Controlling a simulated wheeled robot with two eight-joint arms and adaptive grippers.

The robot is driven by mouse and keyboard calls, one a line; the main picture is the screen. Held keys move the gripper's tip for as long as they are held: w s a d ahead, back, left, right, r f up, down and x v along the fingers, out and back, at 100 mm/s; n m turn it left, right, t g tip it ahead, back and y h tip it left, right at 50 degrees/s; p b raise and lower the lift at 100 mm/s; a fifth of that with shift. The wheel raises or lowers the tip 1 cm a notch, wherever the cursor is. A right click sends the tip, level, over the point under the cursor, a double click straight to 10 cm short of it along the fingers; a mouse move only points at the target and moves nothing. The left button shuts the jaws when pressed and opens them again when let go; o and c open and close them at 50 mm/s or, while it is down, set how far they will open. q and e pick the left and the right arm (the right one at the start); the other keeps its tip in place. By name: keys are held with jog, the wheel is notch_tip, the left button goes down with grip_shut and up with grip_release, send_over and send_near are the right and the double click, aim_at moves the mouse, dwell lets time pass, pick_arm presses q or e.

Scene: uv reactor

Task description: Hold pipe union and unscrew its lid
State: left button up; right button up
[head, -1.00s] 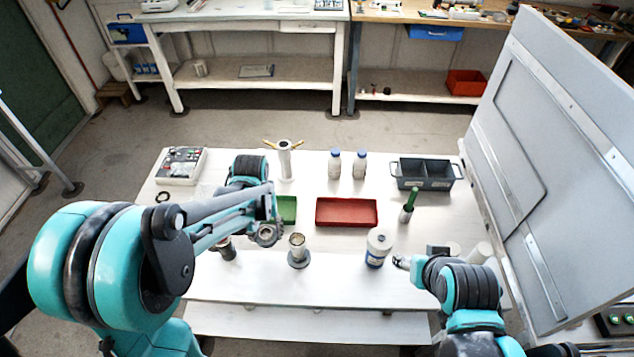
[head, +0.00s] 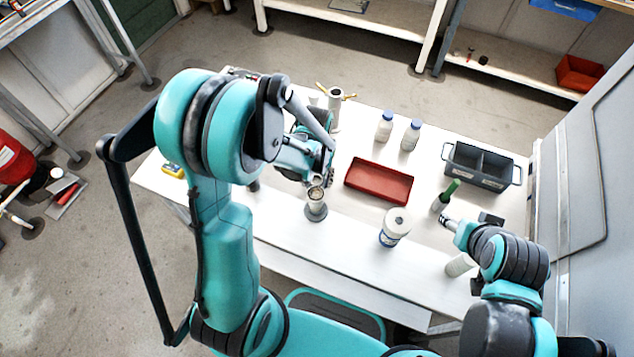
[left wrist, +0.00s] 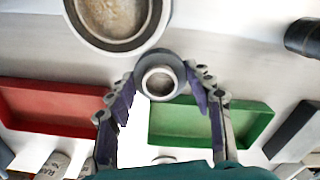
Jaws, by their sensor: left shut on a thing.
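The pipe union (head: 316,206) stands upright on its round base near the table's front edge. Its top is open with a brownish inside; in the left wrist view it is the large ring (left wrist: 115,18) at the top edge. My left gripper (head: 326,172) is just behind and above it. In the left wrist view its fingers with purple pads close on a small grey ring (left wrist: 160,78), apparently the lid, held apart from the union. My right gripper (head: 447,222) hangs over the table's right part, away from the union; whether it is open is too small to tell.
A red tray (head: 380,181) lies right of the union, and a green tray (left wrist: 210,123) shows in the left wrist view.

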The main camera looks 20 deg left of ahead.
pick_arm(q)
notch_tip(320, 180, down, 2)
jog(key=shift+f+b, duration=0.2)
jog(key=shift+b, duration=0.2)
jog(key=o, duration=1.3)
jog(key=shift+r, duration=0.1)
